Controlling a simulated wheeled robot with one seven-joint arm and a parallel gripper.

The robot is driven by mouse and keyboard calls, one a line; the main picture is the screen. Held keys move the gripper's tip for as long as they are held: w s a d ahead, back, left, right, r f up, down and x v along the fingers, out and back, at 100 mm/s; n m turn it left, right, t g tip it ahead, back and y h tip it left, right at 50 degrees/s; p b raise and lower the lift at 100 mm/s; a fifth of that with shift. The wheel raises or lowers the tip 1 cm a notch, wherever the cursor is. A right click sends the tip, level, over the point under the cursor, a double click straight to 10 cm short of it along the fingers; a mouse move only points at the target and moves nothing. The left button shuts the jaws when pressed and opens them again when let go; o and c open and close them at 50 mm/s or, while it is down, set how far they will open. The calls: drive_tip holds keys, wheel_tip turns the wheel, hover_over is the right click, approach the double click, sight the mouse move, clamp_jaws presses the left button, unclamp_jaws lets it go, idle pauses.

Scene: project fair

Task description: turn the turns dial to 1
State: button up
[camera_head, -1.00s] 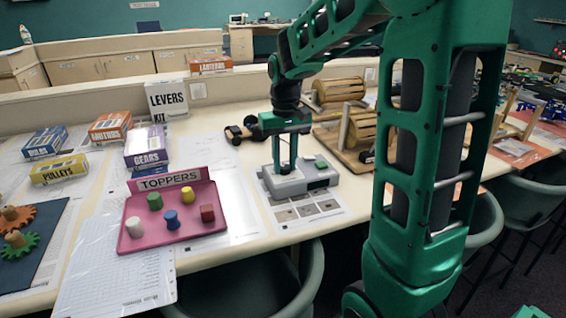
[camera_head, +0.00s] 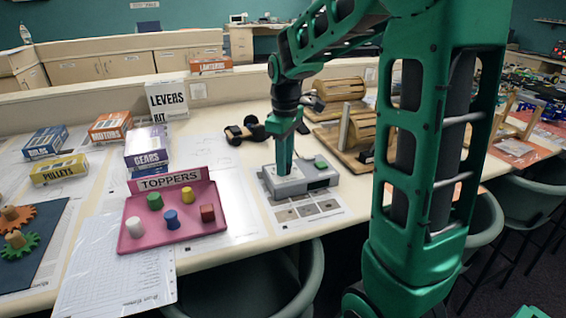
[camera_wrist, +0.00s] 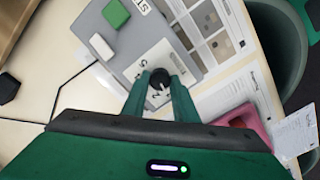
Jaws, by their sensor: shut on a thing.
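The turns dial (camera_wrist: 159,80) is a small dark round knob on a white numbered plate (camera_wrist: 182,65), on top of a grey device (camera_head: 298,184). My gripper (camera_wrist: 158,88) points down at it, with its two green fingers on either side of the knob, shut on it. In the head view my gripper (camera_head: 285,168) stands over the left part of the device and hides the knob. Some marks around the knob show in the wrist view, but the fingers cover part of the plate, and I cannot tell the setting.
A green button (camera_head: 321,163) sits on the device's right part. A printed sheet (camera_head: 310,208) lies in front. A pink toppers tray (camera_head: 133,213) with several coloured pegs is to the left. A small wheeled cart (camera_head: 246,130) and wooden drum models (camera_head: 347,125) stand behind.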

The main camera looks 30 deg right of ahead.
drive_tip(key=shift+w+r+n, duration=0.15)
drive_tip(key=shift+w+n, duration=0.05)
drive_tip(key=shift+n, duration=0.1)
drive_tip(key=o, duration=1.1)
drive_tip(key=shift+s, duration=0.1)
drive_tip(key=shift+c, duration=0.2)
wheel_tip(320, 180, up, 11)
drive_tip(key=shift+f, duration=0.2)
drive_tip(key=s+d+f+m, duration=0.1)
drive_tip(key=s+f+m, duration=0.3)
drive_tip(key=s, duration=0.5)
drive_tip(key=s+d+f+m, duration=0.1)
drive_tip(key=s+f+m, duration=0.2)
drive_tip(key=s, duration=0.6)
drive_tip(key=s+d+f+m, duration=0.1)
drive_tip(key=s+f+m, duration=0.3)
drive_tip(key=s, duration=0.5)
drive_tip(key=shift+s+d+f+m, duration=0.15)
drive_tip(key=shift+d+f+m, duration=0.2)
drive_tip(key=shift+m, duration=0.85)
